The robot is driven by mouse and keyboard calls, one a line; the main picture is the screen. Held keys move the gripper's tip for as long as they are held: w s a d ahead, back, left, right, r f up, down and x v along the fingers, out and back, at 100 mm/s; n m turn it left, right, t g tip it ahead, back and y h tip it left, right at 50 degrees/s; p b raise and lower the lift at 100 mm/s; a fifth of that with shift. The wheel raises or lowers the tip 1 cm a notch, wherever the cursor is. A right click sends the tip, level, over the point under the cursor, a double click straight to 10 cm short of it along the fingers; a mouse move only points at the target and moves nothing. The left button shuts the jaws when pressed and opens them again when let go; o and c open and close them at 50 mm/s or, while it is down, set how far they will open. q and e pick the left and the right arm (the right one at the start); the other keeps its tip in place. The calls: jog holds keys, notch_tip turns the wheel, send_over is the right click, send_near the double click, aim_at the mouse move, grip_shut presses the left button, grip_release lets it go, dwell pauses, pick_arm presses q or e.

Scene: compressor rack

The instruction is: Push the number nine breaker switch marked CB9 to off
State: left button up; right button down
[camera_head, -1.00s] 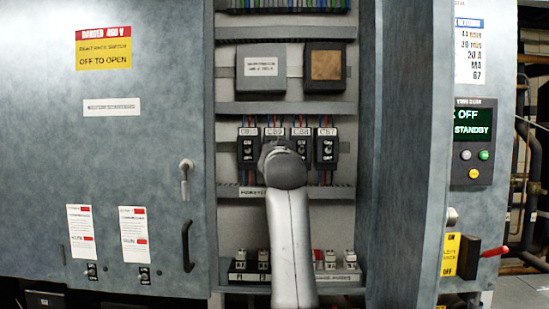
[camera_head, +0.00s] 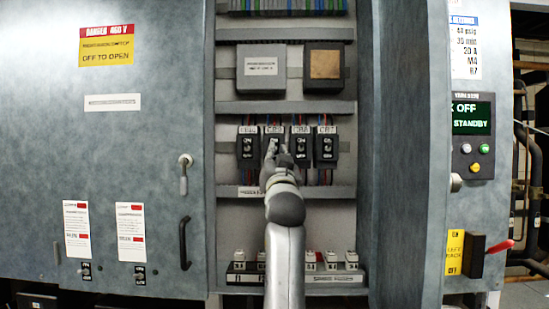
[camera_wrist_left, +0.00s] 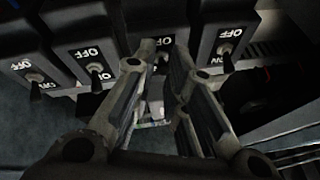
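The CB9 breaker (camera_head: 274,131) is the second from the left in a row of black breakers inside the open cabinet bay. Its label shows, but my left gripper (camera_head: 276,150) covers much of its front. In the left wrist view, the fingers of my left gripper (camera_wrist_left: 160,65) stand apart on either side of a breaker's switch area, with an OFF mark (camera_wrist_left: 165,41) above it. That breaker's lever is partly hidden, and its position and any contact are unclear. My right gripper is not in view.
The CB10 breaker (camera_head: 248,148) stands close on the left, and the CB8 breaker (camera_head: 301,148) and CB7 breaker (camera_head: 326,148) on the right. A slotted rail (camera_head: 330,192) runs below them. Neighbouring levers (camera_wrist_left: 36,88) point away from their OFF marks.

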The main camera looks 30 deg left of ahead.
pick_arm(q)
jog(key=shift+o, duration=0.6)
jog(key=shift+a, duration=0.1)
jog(key=shift+s, duration=0.15)
jog(key=v, duration=1.2)
jog(key=shift+r, duration=0.1)
